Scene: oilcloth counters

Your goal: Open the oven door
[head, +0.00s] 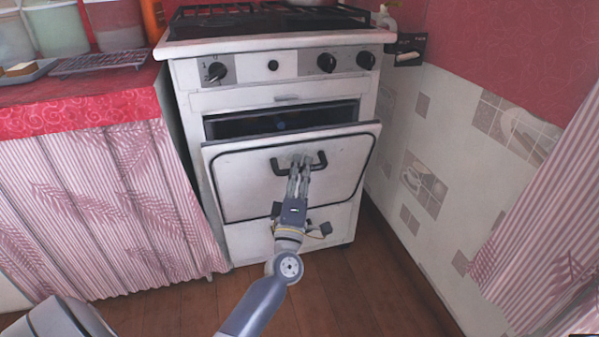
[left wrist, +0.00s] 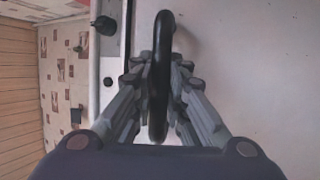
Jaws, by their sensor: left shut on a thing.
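The white oven door (head: 240,182) on the stove (head: 185,95) is partly open. Its top edge is tilted out toward me, and a dark gap into the oven (head: 240,127) shows above it. My left gripper (head: 299,168) is shut on the black door handle (head: 321,160) at about its middle. In the left wrist view the dark handle (left wrist: 160,75) runs between the two fingers of the left gripper (left wrist: 158,90), with the pale door face (left wrist: 250,80) behind it. My right gripper is not in view.
A counter with a red cloth (head: 80,108) and striped curtain (head: 100,210) stands left of the stove. A tiled wall (head: 430,170) is close on the right. Wooden floor (head: 350,290) lies free in front. A rack (head: 98,62) lies on the counter.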

